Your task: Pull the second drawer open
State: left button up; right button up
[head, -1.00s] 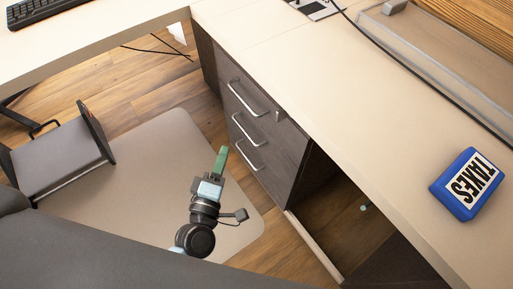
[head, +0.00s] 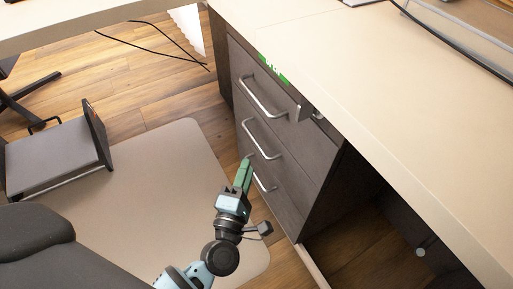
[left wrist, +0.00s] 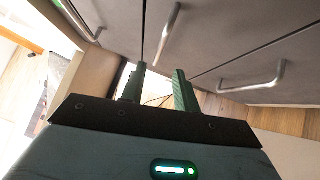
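A dark wood drawer unit stands under the desk with three stacked drawers, all closed, each with a silver bar handle. The second drawer's handle (head: 262,141) is in the middle of the stack in the head view. My left gripper (head: 244,172), with green fingers, is in front of the lower drawers, below the second handle in the picture. In the left wrist view its fingers (left wrist: 158,85) are apart with nothing between them. The middle handle (left wrist: 169,35) there lies beyond the fingertips, apparently not touched. My right gripper is not in view.
The top handle (head: 263,97) and bottom handle (head: 264,183) flank the second one. The pale desk top (head: 400,130) overhangs the unit. Small green patches show at the desk edge, unclear what.

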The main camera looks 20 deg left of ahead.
pick_arm(q)
jog(key=w+a+r+b, duration=0.1)
jog(key=w, duration=0.6)
jog(key=shift+w, duration=0.35)
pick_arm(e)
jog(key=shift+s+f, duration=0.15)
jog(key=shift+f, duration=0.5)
pick_arm(q)
jog(key=shift+c, duration=0.4)
